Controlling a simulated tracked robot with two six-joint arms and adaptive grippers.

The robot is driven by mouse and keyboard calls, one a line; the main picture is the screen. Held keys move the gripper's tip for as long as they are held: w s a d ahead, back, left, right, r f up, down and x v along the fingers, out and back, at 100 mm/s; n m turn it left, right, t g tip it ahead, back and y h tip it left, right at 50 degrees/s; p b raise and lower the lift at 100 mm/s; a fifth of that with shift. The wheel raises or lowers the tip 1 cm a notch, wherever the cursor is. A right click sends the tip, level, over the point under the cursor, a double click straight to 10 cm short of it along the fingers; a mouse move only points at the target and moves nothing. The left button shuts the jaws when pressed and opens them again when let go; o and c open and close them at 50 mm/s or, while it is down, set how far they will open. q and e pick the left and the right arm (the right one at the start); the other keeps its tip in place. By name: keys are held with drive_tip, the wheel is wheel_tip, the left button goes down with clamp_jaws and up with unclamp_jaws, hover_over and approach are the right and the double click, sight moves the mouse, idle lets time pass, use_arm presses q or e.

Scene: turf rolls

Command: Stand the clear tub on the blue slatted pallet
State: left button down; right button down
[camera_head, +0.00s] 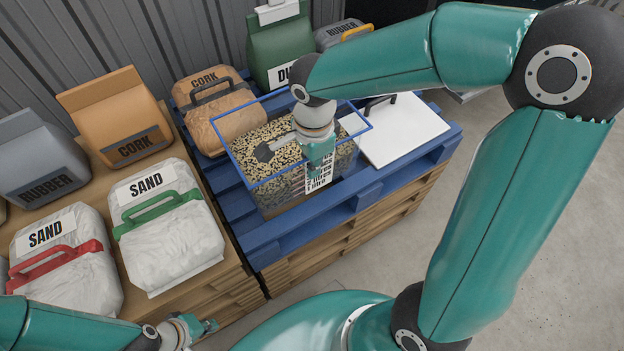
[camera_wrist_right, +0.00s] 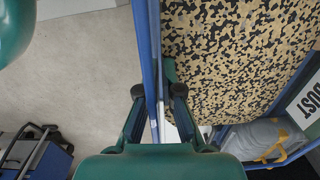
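The clear tub (camera_head: 284,187) has a blue rim and holds speckled dark-and-tan granules. It appears upright over the blue slatted pallet (camera_head: 310,232); whether its base touches the slats is unclear. Its blue rim (camera_wrist_right: 148,40) and granules also show in the right wrist view. My right gripper (camera_head: 320,172) is at the tub's near right rim. In the wrist view its fingers (camera_wrist_right: 158,95) lie on both sides of the rim, drawn close, and look shut on it. My left gripper (camera_head: 208,326) is low at the bottom left, away from the tub; its finger opening is unclear.
A cork bag (camera_head: 225,115), a green dust bag (camera_head: 281,50) and a grey rubber bag (camera_head: 343,35) stand behind. Floor is clear at right.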

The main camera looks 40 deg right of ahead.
sight(312, 191)
drive_tip(key=shift+f+b, duration=0.7)
drive_tip(key=shift+f, duration=1.95)
drive_tip(key=shift+f, duration=0.1)
drive_tip(key=c, duration=1.3)
unclamp_jaws()
wheel_tip(312, 191, up, 12)
drive_tip(key=p, duration=0.3)
drive_tip(key=shift+s, duration=0.15)
